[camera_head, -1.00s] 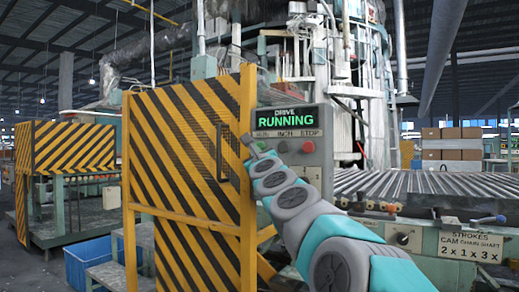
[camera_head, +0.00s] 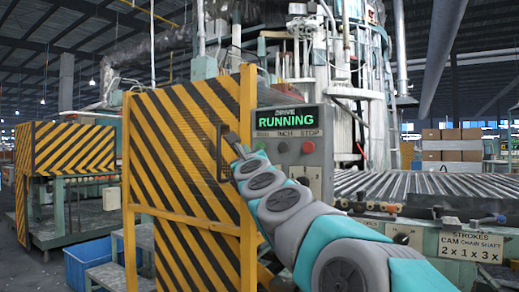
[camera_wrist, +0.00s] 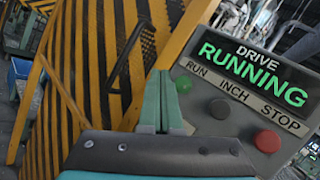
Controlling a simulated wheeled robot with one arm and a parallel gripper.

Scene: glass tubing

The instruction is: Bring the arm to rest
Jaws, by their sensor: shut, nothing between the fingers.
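My arm reaches up from the lower right in the head view. My gripper (camera_wrist: 158,90) shows in the wrist view with its two teal fingers together and nothing between them. Its tip is in front of the striped guard door and left of the control box (camera_wrist: 243,85). In the head view my gripper (camera_head: 233,140) is near the door's edge, small and partly hidden by the wrist. I cannot tell whether it touches anything. The box display reads DRIVE RUNNING, above the labels RUN, INCH and STOP.
The yellow-and-black guard door (camera_head: 180,170) has a dark handle (camera_wrist: 130,55). A red button (camera_wrist: 268,141) is at the box's right. A roller bed (camera_head: 430,184) lies at right. A blue crate (camera_head: 90,262) stands on the floor at left.

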